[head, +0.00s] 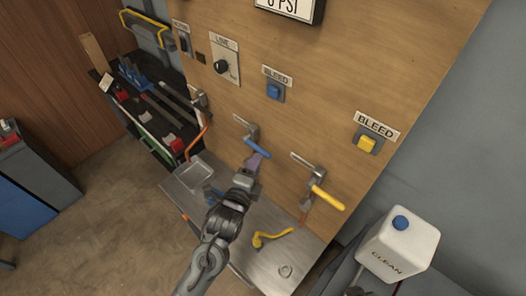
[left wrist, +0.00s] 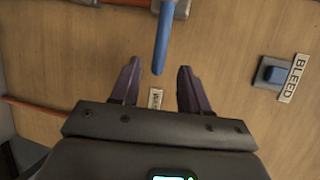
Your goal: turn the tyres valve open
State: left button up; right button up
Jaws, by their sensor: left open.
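A valve with a blue lever handle (head: 257,148) is mounted on the wooden panel. My left gripper (head: 254,164) is open at this handle. In the left wrist view the blue handle (left wrist: 163,40) points down between the two purple fingertips, with a gap on each side. A second valve has a yellow handle (head: 327,198), lower right on the panel. The small labels by the valves are too small to read, so I cannot tell which is marked tyres. My right gripper is out of view.
The panel (head: 330,60) also carries a blue bleed button (head: 274,91), a yellow bleed button (head: 366,143) and a line knob (head: 221,67). A metal shelf (head: 270,262) below holds a yellow-handled item (head: 272,236). A white clean jug (head: 398,244) stands at right.

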aim_at(263, 150)
pick_arm(q)
jog(key=x, duration=0.7)
jog(key=shift+w+d+p, duration=0.1)
jog(key=shift+w+p, duration=0.05)
jog(key=shift+p, duration=0.15)
grip_shut()
